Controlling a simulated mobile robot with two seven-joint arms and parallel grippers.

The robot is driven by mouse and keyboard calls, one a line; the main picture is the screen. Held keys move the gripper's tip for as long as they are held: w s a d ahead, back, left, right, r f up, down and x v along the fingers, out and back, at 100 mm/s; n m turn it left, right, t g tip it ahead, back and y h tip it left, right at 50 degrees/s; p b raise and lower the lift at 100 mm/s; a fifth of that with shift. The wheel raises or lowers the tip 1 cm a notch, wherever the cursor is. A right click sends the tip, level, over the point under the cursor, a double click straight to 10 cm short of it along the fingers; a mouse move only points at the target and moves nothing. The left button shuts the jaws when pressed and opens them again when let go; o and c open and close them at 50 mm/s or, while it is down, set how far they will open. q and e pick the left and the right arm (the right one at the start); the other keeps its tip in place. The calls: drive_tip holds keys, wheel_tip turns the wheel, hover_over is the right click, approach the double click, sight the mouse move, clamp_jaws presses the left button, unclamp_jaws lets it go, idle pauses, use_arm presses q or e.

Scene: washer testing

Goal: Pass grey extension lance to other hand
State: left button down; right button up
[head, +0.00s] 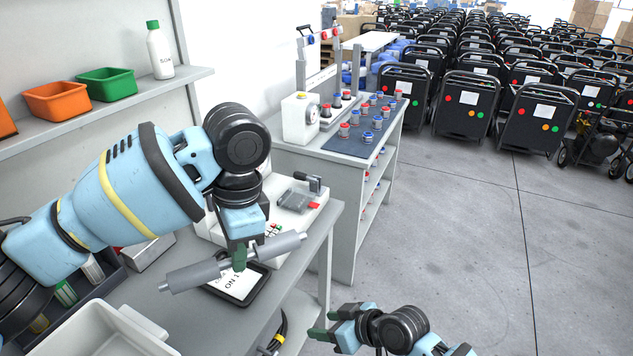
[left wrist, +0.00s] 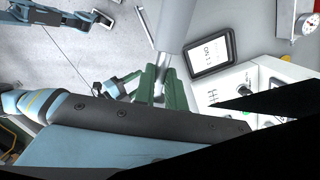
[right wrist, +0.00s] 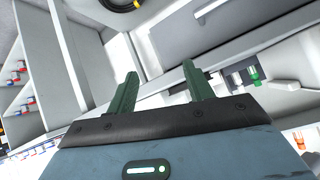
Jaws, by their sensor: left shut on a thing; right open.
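The grey extension lance (head: 197,275) is a long grey cylinder with a thinner middle part. My left gripper (head: 240,258) is shut on the lance near its middle and holds it tilted above the workbench, over the tablet. In the left wrist view the lance (left wrist: 171,22) runs up from between the green fingers of the left gripper (left wrist: 161,85). My right gripper (head: 322,326) is low at the right of the bench, apart from the lance. In the right wrist view the right gripper (right wrist: 160,85) is open, with nothing between its green fingers.
A tablet (head: 252,286) lies on the workbench (head: 213,325), with a white tray (head: 95,335) at the front left. A white test device (head: 293,212) stands behind. A second bench (head: 345,168) holds red and blue parts. Open floor lies to the right.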

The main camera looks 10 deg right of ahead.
drive_tip(key=w+a+r+n+g+y, duration=0.1)
drive_tip(key=w+r+n+g, duration=0.2)
drive_tip(key=r, duration=0.8)
drive_tip(key=w+a+r+n+g+y, duration=0.1)
drive_tip(key=w+r+n, duration=0.2)
drive_tip(key=w+r, duration=0.5)
wheel_tip(320, 180, up, 10)
drive_tip(key=s+n+g, duration=0.1)
drive_tip(key=s+n, duration=0.2)
drive_tip(key=n+g, duration=0.5)
drive_tip(key=n, duration=0.1)
approach(268, 242)
drive_tip(key=shift+d+r+h, duration=0.2)
drive_tip(key=shift+d+r, duration=0.1)
drive_tip(key=shift+r, duration=0.25)
drive_tip(key=shift+d+r+h, duration=0.2)
drive_tip(key=shift+d+r, duration=0.15)
drive_tip(key=shift+r, duration=0.15)
drive_tip(key=shift+f, duration=0.1)
drive_tip(key=x, duration=1.2)
drive_tip(key=shift+w+a, duration=0.1)
drive_tip(key=shift+w, duration=0.1)
clamp_jaws()
use_arm(q)
drive_tip(key=c, duration=1.4)
unclamp_jaws()
